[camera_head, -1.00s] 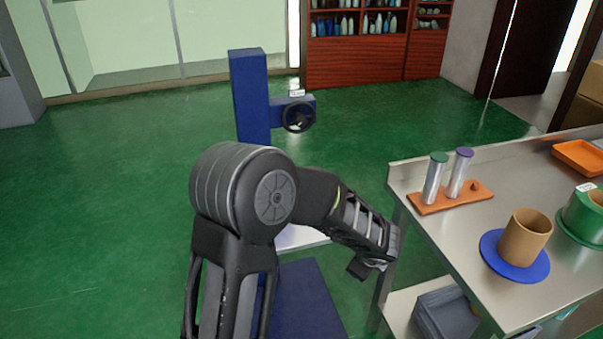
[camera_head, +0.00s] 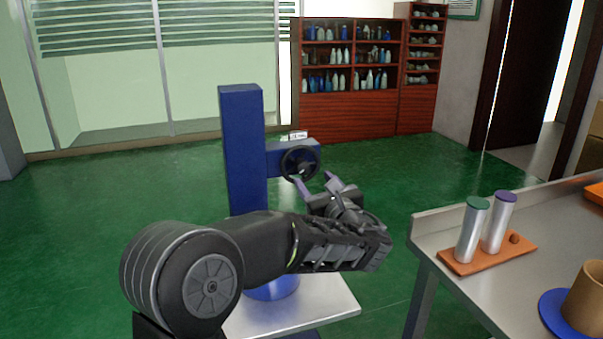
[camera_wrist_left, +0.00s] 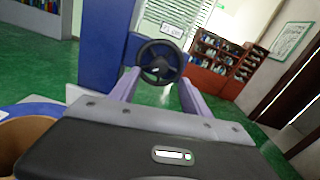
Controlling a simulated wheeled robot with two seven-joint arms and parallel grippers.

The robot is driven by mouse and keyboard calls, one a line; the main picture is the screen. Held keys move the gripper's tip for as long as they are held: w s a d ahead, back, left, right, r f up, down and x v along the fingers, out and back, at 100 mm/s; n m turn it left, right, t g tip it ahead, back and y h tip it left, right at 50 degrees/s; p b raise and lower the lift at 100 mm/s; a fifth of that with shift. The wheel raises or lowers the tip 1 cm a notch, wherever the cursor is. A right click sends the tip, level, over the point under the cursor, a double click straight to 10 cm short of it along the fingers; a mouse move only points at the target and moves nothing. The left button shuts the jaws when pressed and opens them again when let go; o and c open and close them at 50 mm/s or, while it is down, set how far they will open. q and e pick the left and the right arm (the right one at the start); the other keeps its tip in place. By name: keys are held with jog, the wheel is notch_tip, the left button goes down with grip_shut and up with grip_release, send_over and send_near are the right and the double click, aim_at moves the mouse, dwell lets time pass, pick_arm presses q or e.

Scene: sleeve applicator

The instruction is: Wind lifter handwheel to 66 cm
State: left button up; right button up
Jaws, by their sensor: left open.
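The lifter is a blue column (camera_head: 241,150) on a pale platform (camera_head: 290,308), with a blue side arm (camera_head: 280,160) reaching right. A black handwheel (camera_head: 300,163) sits on that arm, with a small white label (camera_head: 298,135) above it. My left gripper (camera_head: 318,182) is open, its two purple fingers pointing up toward the wheel from below. In the left wrist view the handwheel (camera_wrist_left: 160,62) shows beyond and between the spread fingers (camera_wrist_left: 158,88). The fingers look apart from the rim, and nothing is between them. My right gripper does not show.
A metal table (camera_head: 455,290) stands at the right. On it are an orange stand (camera_head: 490,254) with two capped silver cylinders, and a brown cup (camera_head: 587,300) on a blue disc (camera_head: 551,310). A red-brown shelf (camera_head: 350,115) stands far back. Green floor is clear at left.

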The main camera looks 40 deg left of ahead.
aim_at(304, 168)
pick_arm(q)
jog(key=shift+b+x, duration=0.3)
jog(key=shift+x, duration=3.45)
jog(key=shift+c, duration=0.4)
grip_shut()
